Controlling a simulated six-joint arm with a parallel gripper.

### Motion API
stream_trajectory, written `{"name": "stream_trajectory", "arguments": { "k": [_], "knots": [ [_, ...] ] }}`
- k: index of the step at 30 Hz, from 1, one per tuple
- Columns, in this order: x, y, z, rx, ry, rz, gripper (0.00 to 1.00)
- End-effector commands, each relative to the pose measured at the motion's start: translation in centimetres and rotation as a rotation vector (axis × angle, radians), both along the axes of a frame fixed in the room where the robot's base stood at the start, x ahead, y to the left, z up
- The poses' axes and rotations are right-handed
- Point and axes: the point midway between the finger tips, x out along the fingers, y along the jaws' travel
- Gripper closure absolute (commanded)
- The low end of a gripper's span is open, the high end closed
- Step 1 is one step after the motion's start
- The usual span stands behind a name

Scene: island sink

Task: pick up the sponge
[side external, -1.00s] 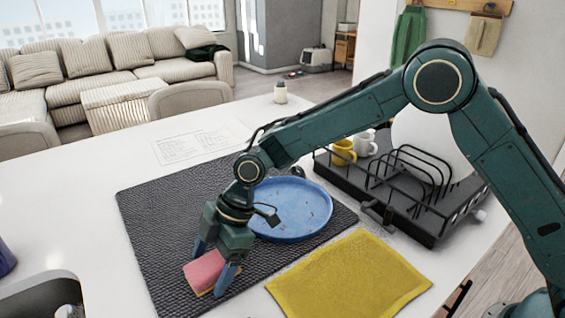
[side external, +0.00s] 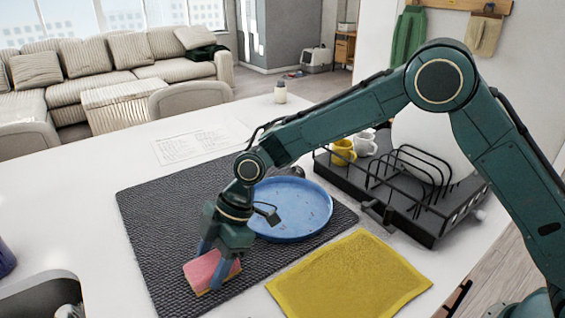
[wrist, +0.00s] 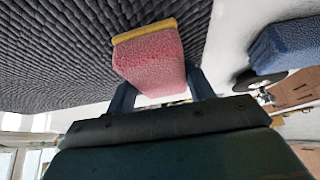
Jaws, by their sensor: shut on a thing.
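A pink sponge (side external: 210,269) with a yellow layer is on the dark grey textured mat (side external: 165,225), near its front edge. My gripper (side external: 212,268) points down over it, with its blue fingers on either side, shut on the sponge. In the wrist view the sponge (wrist: 150,60) sits between the two fingers (wrist: 158,92), its yellow layer on the side away from the gripper. I cannot tell whether the sponge touches the mat or is slightly above it.
A blue round dish (side external: 292,210) lies on the mat just right of my gripper. A yellow cloth (side external: 350,275) lies to the right. A black dish rack (side external: 410,205) with mugs and a plate stands behind it. A sink edge (side external: 40,285) is at the lower left.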

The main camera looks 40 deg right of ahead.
Motion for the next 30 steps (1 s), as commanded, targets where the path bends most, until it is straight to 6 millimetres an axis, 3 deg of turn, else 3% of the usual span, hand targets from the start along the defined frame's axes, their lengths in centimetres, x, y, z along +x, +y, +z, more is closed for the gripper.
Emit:
{"name": "stream_trajectory", "arguments": {
  "k": [11,30],
  "knots": [
    [0.1,0.0,3.8,0.002,-0.004,0.000,0.69],
    [0.1,0.0,17.0,0.001,-0.005,-0.001,0.69]
  ]
}}
